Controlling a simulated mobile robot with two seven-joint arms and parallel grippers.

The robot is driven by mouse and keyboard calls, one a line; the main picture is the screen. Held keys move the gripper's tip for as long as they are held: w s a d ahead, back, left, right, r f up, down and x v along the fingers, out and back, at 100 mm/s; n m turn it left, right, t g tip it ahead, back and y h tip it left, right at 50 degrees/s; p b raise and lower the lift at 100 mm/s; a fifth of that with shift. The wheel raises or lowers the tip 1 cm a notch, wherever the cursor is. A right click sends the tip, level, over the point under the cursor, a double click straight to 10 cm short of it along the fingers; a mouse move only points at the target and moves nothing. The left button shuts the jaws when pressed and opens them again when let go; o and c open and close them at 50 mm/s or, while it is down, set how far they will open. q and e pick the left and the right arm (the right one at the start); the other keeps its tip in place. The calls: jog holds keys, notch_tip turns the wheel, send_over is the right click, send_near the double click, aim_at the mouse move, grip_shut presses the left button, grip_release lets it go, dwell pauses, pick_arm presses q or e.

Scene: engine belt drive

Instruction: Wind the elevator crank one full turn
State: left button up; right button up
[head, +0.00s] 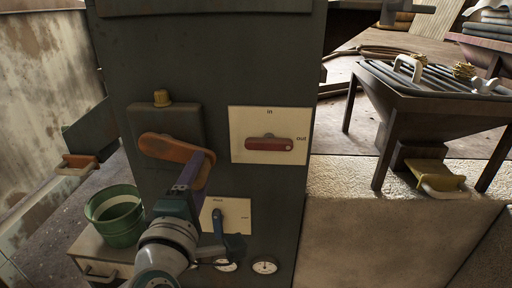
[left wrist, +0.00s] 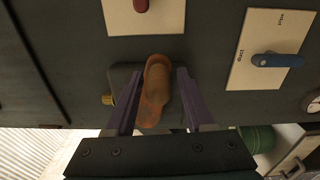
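The orange crank (head: 168,148) is mounted on a dark box on the front of the grey cabinet, with its arm pointing right and slightly down. A rounded orange handle part shows at its right end. My left gripper (head: 198,162) reaches up to that end from below. In the left wrist view, the crank (left wrist: 156,92) lies between the two purple fingers of my left gripper (left wrist: 160,74). The fingers are apart, with a gap visible beside the crank, so the gripper looks open around it. My right gripper is not in view.
A red lever (head: 270,144) on a cream plate is right of the crank. A blue lever (head: 218,222) on another plate and round gauges (head: 264,266) are below. A green bucket (head: 117,222) stands lower left. A dark hopper table (head: 430,100) stands at right.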

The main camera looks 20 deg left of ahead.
pick_arm(q)
jog(key=shift+o, duration=0.4)
jog(key=shift+s+d+r, duration=0.15)
jog(key=shift+s, duration=0.25)
jog(key=p+v, duration=0.2)
jog(key=v, duration=0.7)
jog(key=shift+p, duration=0.3)
